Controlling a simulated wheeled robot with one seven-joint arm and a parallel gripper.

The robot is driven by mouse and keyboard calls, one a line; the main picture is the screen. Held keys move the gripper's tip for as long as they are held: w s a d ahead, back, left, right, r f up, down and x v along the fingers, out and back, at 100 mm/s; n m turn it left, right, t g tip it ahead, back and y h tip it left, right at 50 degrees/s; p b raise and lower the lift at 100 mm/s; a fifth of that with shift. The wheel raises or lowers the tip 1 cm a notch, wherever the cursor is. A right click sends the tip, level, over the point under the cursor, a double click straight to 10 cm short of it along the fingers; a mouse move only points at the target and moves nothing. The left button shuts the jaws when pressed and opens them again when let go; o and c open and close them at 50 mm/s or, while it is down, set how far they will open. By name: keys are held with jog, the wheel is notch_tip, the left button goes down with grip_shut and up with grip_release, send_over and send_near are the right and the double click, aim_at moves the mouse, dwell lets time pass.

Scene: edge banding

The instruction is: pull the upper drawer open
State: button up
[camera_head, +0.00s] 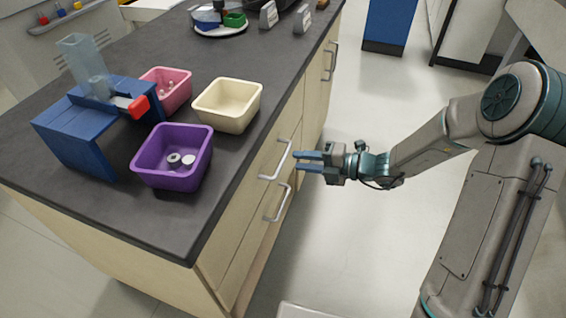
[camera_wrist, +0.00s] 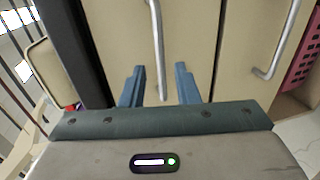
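The upper drawer's front (camera_head: 255,168) is pale wood, just below the dark counter top, and looks closed. Its silver bar handle (camera_head: 276,160) stands out from it. My gripper (camera_head: 298,161) is just right of this handle, its two blue fingers pointing at it. In the wrist view the handle (camera_wrist: 157,50) runs down between the two open fingers (camera_wrist: 160,85). The fingers are apart and do not appear to press on the handle. A second handle (camera_head: 279,204) sits lower on the cabinet; one also shows at the right of the wrist view (camera_wrist: 280,40).
On the counter (camera_head: 215,218) stand a purple bin (camera_head: 150,178), a cream bin (camera_head: 228,125), a pink bin (camera_head: 182,78) and a blue stand (camera_head: 80,150). The floor (camera_head: 345,235) right of the cabinet is clear near my gripper.

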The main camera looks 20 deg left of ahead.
aim_at(283, 158)
jog(key=b+x, duration=0.1)
jog(key=x, duration=0.5)
grip_shut()
